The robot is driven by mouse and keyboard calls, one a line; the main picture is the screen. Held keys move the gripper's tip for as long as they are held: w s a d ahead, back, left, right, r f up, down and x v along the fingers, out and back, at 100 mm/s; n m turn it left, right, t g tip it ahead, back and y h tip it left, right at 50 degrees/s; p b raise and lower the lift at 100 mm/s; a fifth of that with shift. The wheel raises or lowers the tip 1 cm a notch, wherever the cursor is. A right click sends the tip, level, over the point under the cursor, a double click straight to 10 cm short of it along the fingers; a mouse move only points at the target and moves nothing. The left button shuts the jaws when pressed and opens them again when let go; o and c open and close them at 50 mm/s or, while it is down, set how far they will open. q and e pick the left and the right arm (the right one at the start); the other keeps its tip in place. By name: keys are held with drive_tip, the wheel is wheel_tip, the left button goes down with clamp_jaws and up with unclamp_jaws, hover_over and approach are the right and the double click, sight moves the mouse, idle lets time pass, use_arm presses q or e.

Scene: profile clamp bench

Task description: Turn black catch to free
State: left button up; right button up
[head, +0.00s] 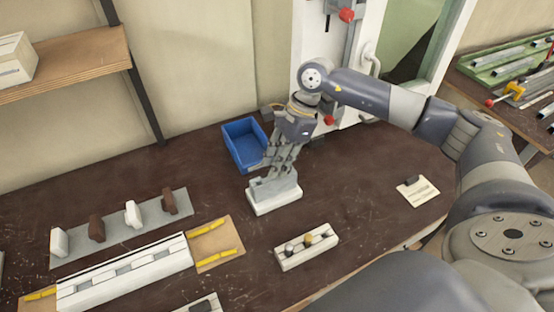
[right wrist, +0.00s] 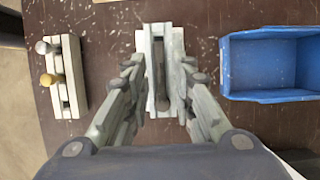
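A white block (head: 275,197) stands on the dark bench under my right gripper (head: 270,172). In the right wrist view the white block (right wrist: 177,76) has a lengthwise slot with a narrow dark bar (right wrist: 160,72) in it. I cannot tell for sure that this bar is the black catch, or how it is turned. My right gripper (right wrist: 162,70) is open, pointing down, its fingers on either side of the block with nothing clearly gripped. In the head view the gripper hides the top of the block. My left gripper is not in view.
A blue bin (head: 244,145) stands just behind the block. A small white block with grey and brass knobs (head: 306,247) is in front. A grey strip with white and brown pieces (head: 120,229) and a long white profile (head: 125,275) lie left. A pale card (head: 418,192) lies right.

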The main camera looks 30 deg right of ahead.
clamp_jaws()
drive_tip(key=m+t+b, duration=0.1)
drive_tip(key=m+b, duration=0.2)
drive_tip(key=shift+s+f, duration=0.1)
drive_tip(key=shift+f, duration=0.1)
drive_tip(key=m+t+h+b, duration=0.1)
drive_tip(key=m+b, duration=0.2)
drive_tip(key=m+t+b, duration=0.1)
drive_tip(key=m+b, duration=0.2)
drive_tip(key=shift+s+a+m+h, duration=0.2)
drive_tip(key=shift+m+h, duration=0.1)
drive_tip(key=shift+h, duration=0.1)
drive_tip(key=m+t+h+b, duration=0.1)
drive_tip(key=m+b, duration=0.2)
drive_tip(key=m, duration=0.1)
drive_tip(key=shift+a+r, duration=0.15)
drive_tip(key=shift+s+a+r+m+h+b, duration=0.1)
drive_tip(key=shift+m+h+b, duration=0.4)
drive_tip(key=shift+m, duration=0.55)
drive_tip(key=shift+a+r+m+h+b, duration=0.1)
drive_tip(key=shift+m+h+b, duration=0.35)
drive_tip(key=shift+m, duration=0.6)
